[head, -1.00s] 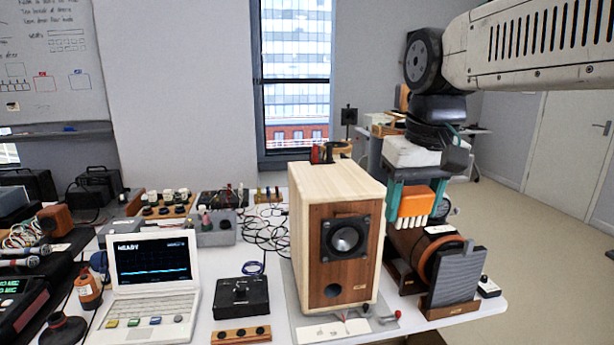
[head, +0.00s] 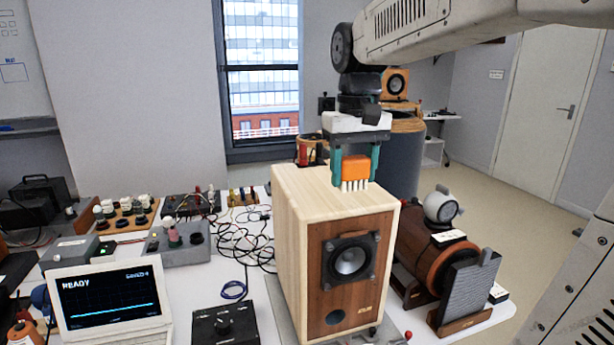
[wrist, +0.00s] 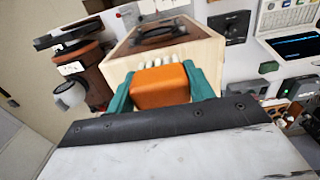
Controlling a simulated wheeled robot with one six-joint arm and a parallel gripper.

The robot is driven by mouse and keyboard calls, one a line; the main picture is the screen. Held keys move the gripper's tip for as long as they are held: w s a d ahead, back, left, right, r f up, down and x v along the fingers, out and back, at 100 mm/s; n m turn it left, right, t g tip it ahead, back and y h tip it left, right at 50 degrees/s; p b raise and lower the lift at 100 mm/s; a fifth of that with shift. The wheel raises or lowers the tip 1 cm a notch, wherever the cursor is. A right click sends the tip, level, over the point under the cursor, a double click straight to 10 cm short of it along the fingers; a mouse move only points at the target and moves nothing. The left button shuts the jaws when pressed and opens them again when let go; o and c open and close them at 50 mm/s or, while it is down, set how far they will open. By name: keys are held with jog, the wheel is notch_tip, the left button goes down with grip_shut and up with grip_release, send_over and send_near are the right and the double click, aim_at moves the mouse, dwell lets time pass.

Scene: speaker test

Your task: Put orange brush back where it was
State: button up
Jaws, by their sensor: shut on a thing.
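The orange brush (head: 355,167) has an orange block and pale bristles pointing down. My gripper (head: 355,173) has teal fingers and is shut on the brush. In the head view the brush appears over the right part of the wooden speaker box's (head: 322,186) pale top. I cannot tell whether the bristles touch the box. In the wrist view the brush (wrist: 161,87) sits between the two teal fingers, its bristles towards the speaker box (wrist: 205,50).
A brown cylinder device (head: 432,246) with a grey ribbed panel (head: 470,290) stands right of the box. A laptop-like screen (head: 112,297) and a black knob box (head: 226,322) are at the left front. Loose cables (head: 240,240) lie behind the knob box.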

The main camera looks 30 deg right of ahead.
send_over(337, 192)
jog(key=shift+s+f, duration=0.1)
jog(key=shift+f, duration=0.25)
notch_tip(337, 192, down, 4)
jog(key=shift+r, duration=0.25)
jog(key=o, duration=1)
